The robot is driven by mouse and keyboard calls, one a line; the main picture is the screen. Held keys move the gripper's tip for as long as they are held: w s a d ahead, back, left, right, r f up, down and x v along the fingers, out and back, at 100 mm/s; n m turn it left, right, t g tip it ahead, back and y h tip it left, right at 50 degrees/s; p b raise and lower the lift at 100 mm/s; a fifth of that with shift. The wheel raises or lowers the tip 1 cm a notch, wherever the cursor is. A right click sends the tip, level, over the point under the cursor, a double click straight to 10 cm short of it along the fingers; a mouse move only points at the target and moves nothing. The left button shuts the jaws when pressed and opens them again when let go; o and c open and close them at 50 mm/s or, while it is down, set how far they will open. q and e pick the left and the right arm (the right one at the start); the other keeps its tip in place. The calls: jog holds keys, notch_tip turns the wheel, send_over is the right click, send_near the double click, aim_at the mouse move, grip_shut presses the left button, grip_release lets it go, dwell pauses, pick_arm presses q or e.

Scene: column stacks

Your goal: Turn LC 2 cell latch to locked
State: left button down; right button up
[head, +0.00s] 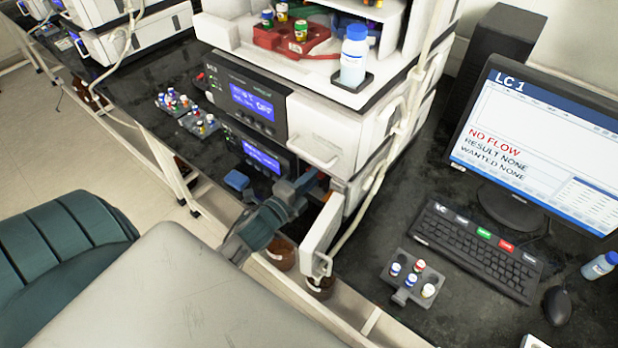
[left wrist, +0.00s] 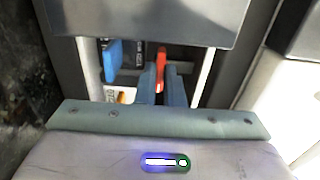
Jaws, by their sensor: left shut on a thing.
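My left gripper (head: 314,183) reaches into the lower bay of the instrument stack (head: 322,130), beside an open white door (head: 321,236). In the left wrist view its two blue-grey fingers (left wrist: 161,94) are shut on a narrow upright red lever (left wrist: 161,66), which appears to be the cell latch. The lever's lower part is hidden between the fingers. A blue part (left wrist: 113,61) stands to the left in the same bay, with an orange-and-white label (left wrist: 122,95) below it. My right gripper is not in view.
The monitor (head: 545,140) reads LC 1, NO FLOW. A keyboard (head: 477,250) and a grey vial rack (head: 411,277) lie on the bench at right. Brown bottles (head: 281,254) stand below the bay. A dark panel edge (left wrist: 150,22) overhangs the fingers.

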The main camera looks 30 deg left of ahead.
pick_arm(q)
jog(key=n+b, duration=0.1)
jog(key=n, duration=0.4)
jog(key=shift+f+b, duration=0.1)
jog(key=shift+b, duration=0.2)
jog(key=n+b, duration=0.1)
jog(key=n, duration=0.7)
jog(key=shift+n, duration=0.3)
jog(key=shift+n+b, duration=0.35)
jog(key=shift+n, duration=1.75)
jog(key=c, duration=1.5)
grip_release()
jog(key=shift+c, duration=0.2)
